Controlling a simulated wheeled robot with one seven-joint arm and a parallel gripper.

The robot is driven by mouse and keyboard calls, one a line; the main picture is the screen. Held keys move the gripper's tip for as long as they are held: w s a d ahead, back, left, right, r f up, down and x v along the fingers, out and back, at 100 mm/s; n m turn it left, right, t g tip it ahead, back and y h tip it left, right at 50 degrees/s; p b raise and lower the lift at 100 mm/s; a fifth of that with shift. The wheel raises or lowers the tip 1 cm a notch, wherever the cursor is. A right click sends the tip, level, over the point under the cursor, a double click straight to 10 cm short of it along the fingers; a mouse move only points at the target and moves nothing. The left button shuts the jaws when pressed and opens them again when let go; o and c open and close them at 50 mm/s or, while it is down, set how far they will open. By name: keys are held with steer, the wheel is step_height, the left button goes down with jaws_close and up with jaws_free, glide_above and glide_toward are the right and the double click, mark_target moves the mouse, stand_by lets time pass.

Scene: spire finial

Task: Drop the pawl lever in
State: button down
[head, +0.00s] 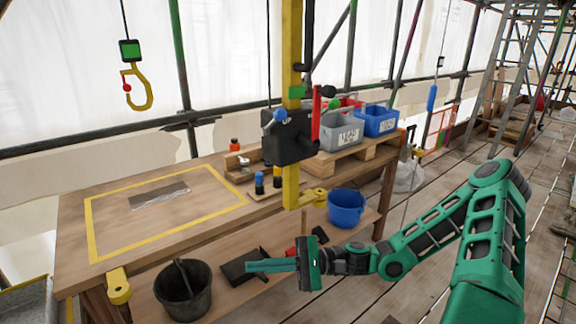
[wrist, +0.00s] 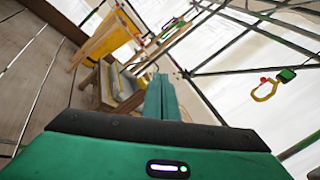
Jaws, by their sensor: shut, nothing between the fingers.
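A black winch box (head: 286,137) is mounted on the yellow post (head: 291,60) in the head view. An upright red lever (head: 316,113) stands at its right side, and a short lever with a green knob (head: 333,104) is beside it. A blue knob (head: 280,115) is on its front. I cannot tell for certain which of these is the pawl lever. My gripper (head: 250,265) is low in front of the bench, below the winch box and well apart from it, with its fingers pointing left. The fingers (wrist: 161,98) are shut and empty in the wrist view.
A yellow hook (head: 140,90) hangs at the left over the workbench (head: 150,235). A black bucket (head: 183,290) and a blue bucket (head: 346,208) stand on the lower shelf. Grey (head: 338,132) and blue bins (head: 380,120) are behind the post. The floor at right is mostly open.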

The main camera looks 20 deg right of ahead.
steer(key=w+d+r+m+t+h, duration=0.1)
steer(key=w+d+r+m+t, duration=0.4)
steer(key=d+r+m+t, duration=0.2)
steer(key=w+d+r+m+t+h, duration=0.2)
steer(key=w+d+r+m+t, duration=0.3)
steer(key=d+r+m+t, duration=0.3)
steer(key=d+r+t, duration=0.1)
steer(key=d+t, duration=0.3)
steer(key=shift+d+t, duration=0.25)
steer(key=shift+t, duration=0.15)
steer(key=shift+w+a, duration=0.1)
steer(key=shift+w, duration=0.05)
glide_toward(273, 122)
step_height(273, 122, up, 6)
steer(key=shift+w+a, duration=0.15)
steer(key=shift+w, duration=0.05)
steer(key=shift+r, duration=0.1)
